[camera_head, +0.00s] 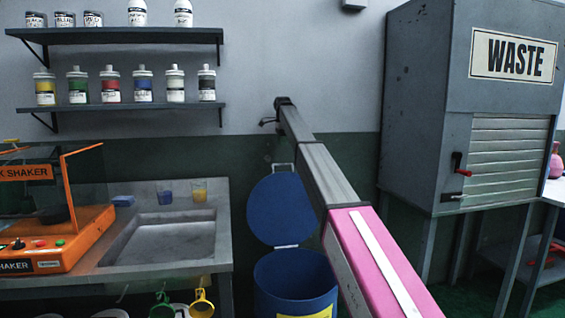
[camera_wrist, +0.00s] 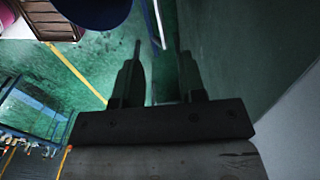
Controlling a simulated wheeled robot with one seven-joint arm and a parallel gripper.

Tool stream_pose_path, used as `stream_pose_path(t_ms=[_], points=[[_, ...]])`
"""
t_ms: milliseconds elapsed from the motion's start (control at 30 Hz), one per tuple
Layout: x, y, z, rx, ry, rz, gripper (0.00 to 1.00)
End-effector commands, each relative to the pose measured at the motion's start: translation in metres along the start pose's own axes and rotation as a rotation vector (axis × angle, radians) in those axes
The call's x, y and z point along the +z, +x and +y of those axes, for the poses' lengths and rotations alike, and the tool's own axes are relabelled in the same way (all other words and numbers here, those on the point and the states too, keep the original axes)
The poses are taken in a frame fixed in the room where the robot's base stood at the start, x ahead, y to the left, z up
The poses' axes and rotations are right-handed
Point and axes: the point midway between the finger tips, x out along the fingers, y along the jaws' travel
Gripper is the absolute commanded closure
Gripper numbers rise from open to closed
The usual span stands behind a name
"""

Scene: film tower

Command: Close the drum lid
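The blue drum (camera_head: 296,283) stands on the floor right of the sink counter, partly hidden by my arm. Its round blue lid (camera_head: 280,210) is open, tipped up and back on its hinge at the rear rim. My arm reaches across from the lower right to above the lid, and its far end is near the wall. My gripper shows in the wrist view (camera_wrist: 159,46) with its two dark fingers apart. A thin pale strip lies between the fingertips in the picture; I cannot tell what it is. A dark blue round shape, partly cut off, shows at the top left there.
A sink counter (camera_head: 160,240) with an orange shaker (camera_head: 75,235) stands on the left. Shelves of bottles (camera_head: 125,108) hang above. A grey waste cabinet (camera_head: 415,110) stands on the right. Green floor shows below the gripper in the wrist view.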

Motion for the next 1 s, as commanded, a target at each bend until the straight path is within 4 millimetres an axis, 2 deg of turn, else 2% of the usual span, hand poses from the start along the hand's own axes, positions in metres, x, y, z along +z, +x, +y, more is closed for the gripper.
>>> stream_pose_path(t_ms=[167,500,600,733,967,1000], points=[[0.000,0.022,0.001,0.001,0.000,0.000,0.62],[0.000,0.081,0.001,0.001,-0.001,0.000,0.62],[0.000,0.093,0.001,0.000,-0.001,0.000,0.62],[0.000,0.100,0.000,0.000,-0.001,0.000,0.62],[0.000,0.101,0.000,0.000,-0.001,0.000,0.62],[0.000,0.101,0.000,0.000,-0.001,0.000,0.72]])
